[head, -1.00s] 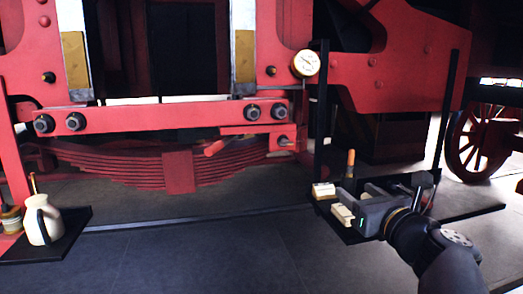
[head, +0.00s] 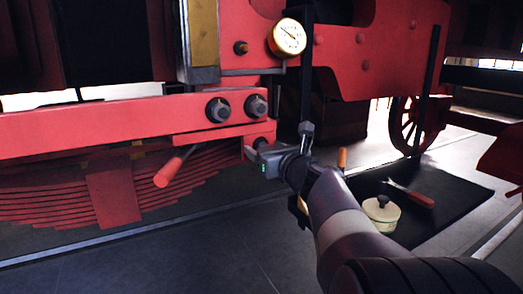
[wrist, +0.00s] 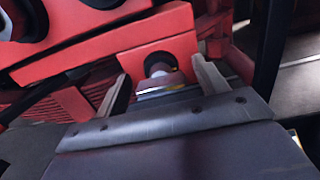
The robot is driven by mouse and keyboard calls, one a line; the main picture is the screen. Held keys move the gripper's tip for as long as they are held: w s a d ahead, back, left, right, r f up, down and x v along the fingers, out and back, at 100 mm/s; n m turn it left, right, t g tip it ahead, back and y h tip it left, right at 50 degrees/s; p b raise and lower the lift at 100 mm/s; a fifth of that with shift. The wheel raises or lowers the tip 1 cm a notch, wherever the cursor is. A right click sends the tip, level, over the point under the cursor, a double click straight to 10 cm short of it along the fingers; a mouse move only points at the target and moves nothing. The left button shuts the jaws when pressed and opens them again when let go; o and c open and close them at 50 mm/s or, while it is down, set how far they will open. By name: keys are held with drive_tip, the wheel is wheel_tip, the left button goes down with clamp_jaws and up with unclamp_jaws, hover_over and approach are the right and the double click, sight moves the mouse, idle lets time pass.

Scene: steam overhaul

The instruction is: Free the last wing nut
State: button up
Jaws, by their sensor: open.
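My gripper (head: 258,153) is in front of the red bracket below the right end of the red beam. In the wrist view its two pale fingers (wrist: 160,84) are apart, one on each side of a round dark recess in the bracket (wrist: 159,58). A small metallic piece (wrist: 158,82), perhaps the wing nut, shows between the fingers, below the recess. I cannot make out its wings or whether the fingers touch it. In the head view my gripper largely hides that spot.
A red lever (head: 174,167) sticks out left of my gripper. Large dark bolts (head: 218,110) sit above on the beam, with a gauge (head: 287,37) higher up. A dark tray (head: 447,222) at right holds a cream lidded pot (head: 381,213) and a red-handled tool (head: 411,194).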

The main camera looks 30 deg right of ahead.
drive_tip(key=shift+c, duration=0.5)
drive_tip(key=c, duration=0.9)
